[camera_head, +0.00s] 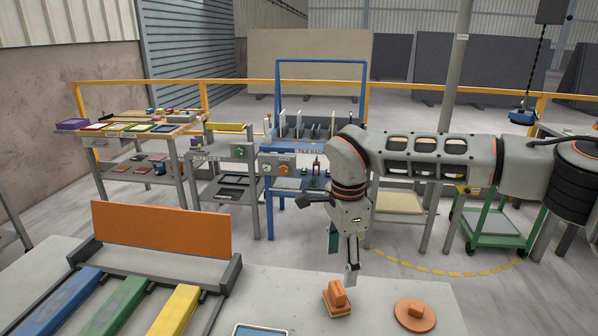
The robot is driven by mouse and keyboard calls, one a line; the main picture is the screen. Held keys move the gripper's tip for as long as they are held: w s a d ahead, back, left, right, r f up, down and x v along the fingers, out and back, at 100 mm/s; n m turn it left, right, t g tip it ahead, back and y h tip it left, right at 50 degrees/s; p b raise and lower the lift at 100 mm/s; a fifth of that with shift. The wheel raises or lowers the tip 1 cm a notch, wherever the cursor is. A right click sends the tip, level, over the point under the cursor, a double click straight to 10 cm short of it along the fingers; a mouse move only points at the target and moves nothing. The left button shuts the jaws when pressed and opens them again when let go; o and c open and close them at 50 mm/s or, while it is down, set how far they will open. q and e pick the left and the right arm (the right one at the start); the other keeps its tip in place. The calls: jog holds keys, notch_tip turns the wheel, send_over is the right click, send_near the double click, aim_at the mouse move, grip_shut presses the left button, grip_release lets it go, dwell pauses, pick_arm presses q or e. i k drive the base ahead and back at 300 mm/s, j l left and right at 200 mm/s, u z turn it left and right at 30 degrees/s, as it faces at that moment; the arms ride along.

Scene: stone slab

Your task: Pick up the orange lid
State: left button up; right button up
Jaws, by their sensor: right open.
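I cannot tell for certain which of the two the task means. My right gripper (343,262) points down, open and empty, above and slightly behind the angular orange piece, apart from it. The round lid is further to the right and nearer the front. My left gripper is not in view.
A rack with blue (62,302), green and yellow bars and an upright orange board (160,229) stands at the front left. A blue-edged tray (260,331) is cut off at the bottom edge. Benches and a yellow rail stand behind. The slab around the orange pieces is clear.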

aim_at(415, 316)
jog(key=k, duration=0.95)
